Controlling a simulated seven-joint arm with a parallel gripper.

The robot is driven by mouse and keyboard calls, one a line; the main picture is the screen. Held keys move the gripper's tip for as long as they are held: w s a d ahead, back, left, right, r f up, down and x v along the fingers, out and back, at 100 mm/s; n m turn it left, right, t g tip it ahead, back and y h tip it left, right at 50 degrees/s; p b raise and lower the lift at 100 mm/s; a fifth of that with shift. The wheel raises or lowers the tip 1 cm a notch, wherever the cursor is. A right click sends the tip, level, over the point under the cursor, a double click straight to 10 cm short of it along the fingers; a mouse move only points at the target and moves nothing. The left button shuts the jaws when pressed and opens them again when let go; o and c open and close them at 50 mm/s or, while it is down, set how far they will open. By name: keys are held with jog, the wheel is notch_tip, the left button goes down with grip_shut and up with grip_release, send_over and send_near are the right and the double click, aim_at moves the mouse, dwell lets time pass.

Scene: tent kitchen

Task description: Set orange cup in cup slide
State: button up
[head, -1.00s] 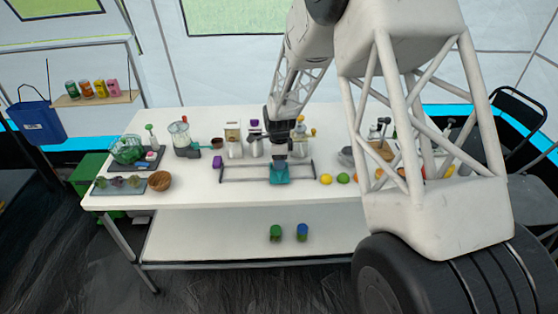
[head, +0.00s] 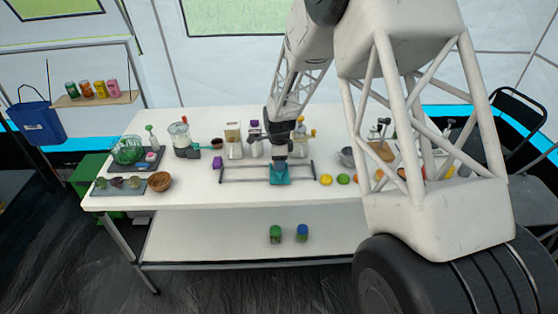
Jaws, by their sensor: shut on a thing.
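My gripper (head: 280,159) points down over the front middle of the white table. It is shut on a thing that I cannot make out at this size. Directly below the jaws is a teal block (head: 280,176), within a low dark rail frame (head: 245,181) that looks like the cup slide. I cannot tell whether the gripper touches the teal block. A small purple piece (head: 217,162) is at the frame's left end. I cannot pick out an orange cup for certain; it may be hidden by the gripper.
Jars and dispensers (head: 234,142) stand behind the frame. Fruit, including a lime (head: 343,179), lies to the right. A wooden bowl (head: 160,182), a green basket (head: 128,150) and a blender (head: 180,137) are at the left. The table's front strip is mostly clear.

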jog(key=shift+f, duration=0.7)
dwell(0.3)
jog(key=o, duration=0.4)
jog(key=shift+o, duration=0.2)
notch_tip(320, 180, up, 11)
dwell(1.6)
dwell(0.6)
